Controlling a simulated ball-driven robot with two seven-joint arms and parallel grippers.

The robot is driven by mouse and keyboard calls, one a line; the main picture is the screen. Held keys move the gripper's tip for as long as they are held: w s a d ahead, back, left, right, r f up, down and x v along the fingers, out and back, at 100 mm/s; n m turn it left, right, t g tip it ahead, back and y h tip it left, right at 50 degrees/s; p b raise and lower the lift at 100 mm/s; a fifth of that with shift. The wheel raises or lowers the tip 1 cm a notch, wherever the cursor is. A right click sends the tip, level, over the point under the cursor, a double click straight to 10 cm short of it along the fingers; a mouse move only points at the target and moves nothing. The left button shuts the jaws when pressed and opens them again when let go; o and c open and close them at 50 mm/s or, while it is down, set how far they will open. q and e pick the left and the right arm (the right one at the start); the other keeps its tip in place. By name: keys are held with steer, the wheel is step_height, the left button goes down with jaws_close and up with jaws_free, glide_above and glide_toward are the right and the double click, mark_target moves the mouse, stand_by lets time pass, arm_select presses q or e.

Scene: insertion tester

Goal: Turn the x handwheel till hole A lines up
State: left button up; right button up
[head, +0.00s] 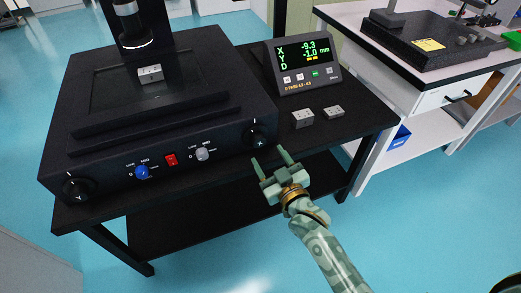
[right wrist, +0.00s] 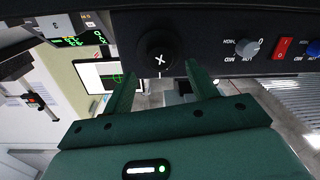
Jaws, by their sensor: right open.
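The black X handwheel (head: 257,131) is on the right end of the instrument's front panel. In the right wrist view the handwheel (right wrist: 158,52) shows its white X mark, beyond and between my fingers. My right gripper (head: 272,159) is open and empty, just below and in front of the handwheel, apart from it. Its green fingers (right wrist: 160,78) also show in the wrist view. A small grey block (head: 150,73) sits on the stage under the lens; hole A cannot be made out. The readout (head: 303,65) shows X -9.3 and Y -1.0 mm. My left gripper is out of view.
The Y handwheel (head: 77,187) is at the panel's left end. A blue knob (head: 142,172), red switch (head: 171,160) and grey knob (head: 203,154) lie between. Two grey blocks (head: 303,117) (head: 334,112) rest on the black table right of the instrument.

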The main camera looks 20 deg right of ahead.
mark_target(260, 144)
steer(key=w, duration=0.2)
steer(key=w+b, duration=0.1)
steer(key=w, duration=0.1)
steer(key=shift+w+a+f, duration=0.1)
steer(key=shift+a+f, duration=0.05)
steer(key=shift+f, duration=0.05)
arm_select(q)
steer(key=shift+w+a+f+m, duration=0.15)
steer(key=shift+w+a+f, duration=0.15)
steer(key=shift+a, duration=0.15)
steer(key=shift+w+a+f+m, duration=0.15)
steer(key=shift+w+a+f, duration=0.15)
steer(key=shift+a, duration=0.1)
arm_select(e)
steer(key=shift+w+r, duration=0.2)
steer(key=shift+w, duration=0.15)
steer(key=c, duration=1)
steer(key=m+p, duration=0.3)
steer(key=shift+r, duration=0.4)
steer(key=shift+f+m+p, duration=0.2)
steer(key=shift+m+p, duration=0.1)
steer(key=shift+m, duration=0.4)
steer(key=shift+f, duration=0.2)
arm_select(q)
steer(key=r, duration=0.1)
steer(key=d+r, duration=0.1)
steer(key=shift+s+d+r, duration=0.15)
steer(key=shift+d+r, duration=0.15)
arm_select(e)
steer(key=shift+f, duration=0.1)
